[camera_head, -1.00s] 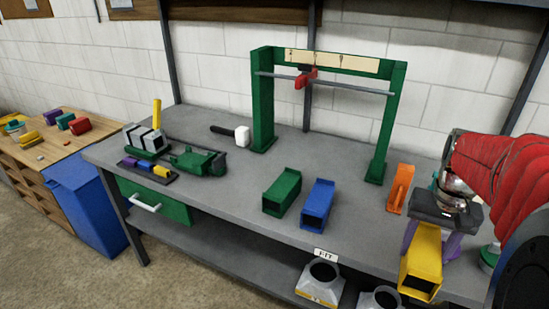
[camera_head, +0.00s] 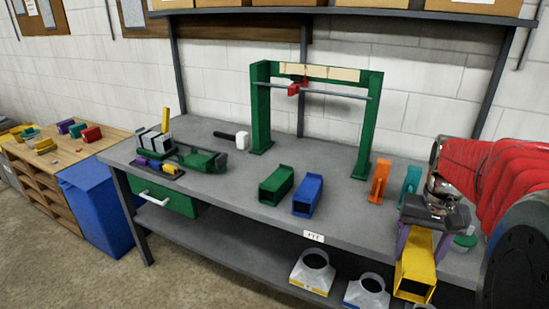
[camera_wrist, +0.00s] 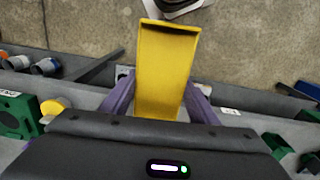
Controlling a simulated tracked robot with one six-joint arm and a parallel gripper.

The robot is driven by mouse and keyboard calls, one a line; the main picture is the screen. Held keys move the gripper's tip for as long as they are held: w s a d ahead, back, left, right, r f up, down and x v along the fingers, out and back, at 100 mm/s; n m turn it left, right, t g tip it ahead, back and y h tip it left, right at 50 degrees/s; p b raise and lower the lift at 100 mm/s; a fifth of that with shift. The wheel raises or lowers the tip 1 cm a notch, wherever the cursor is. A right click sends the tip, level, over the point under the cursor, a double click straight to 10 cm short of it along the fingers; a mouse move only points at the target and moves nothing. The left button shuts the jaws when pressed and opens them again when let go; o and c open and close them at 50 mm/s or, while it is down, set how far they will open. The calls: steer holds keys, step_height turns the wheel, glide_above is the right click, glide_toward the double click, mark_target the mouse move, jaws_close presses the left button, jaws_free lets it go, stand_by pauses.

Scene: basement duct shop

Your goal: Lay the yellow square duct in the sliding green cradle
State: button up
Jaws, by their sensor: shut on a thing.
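The yellow square duct (camera_head: 414,266) is held between the purple fingers of my gripper (camera_head: 416,246), in front of the bench's right front edge. In the wrist view the duct (camera_wrist: 167,75) points away from the palm, a purple finger on each side. A low green holder (camera_head: 203,159) lies on the bench at the left, beside grey blocks; it looks like the cradle, but its sliding part is too small to make out. My gripper is far to the right of it.
A green gantry (camera_head: 260,110) with a red clamp (camera_head: 293,88) on its rod stands mid-bench. Green (camera_head: 276,185) and blue (camera_head: 307,195) ducts and an orange piece (camera_head: 379,182) stand between. A white-headed mallet (camera_head: 242,140) lies behind the holder.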

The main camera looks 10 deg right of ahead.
steer(key=w+a+f+n, duration=0.2)
steer(key=w+a+n, duration=0.1)
steer(key=w+a, duration=0.75)
steer(key=w+a+f+n, duration=0.1)
steer(key=w+a+f, duration=0.1)
steer(key=w+a, duration=0.2)
steer(key=w+a+f+n, duration=0.2)
steer(key=w+a+f, duration=0.1)
steer(key=a, duration=0.6)
steer(key=shift+w+f, duration=0.25)
steer(key=shift+w, duration=0.35)
steer(key=shift+s+a, duration=0.1)
steer(key=shift+s, duration=0.05)
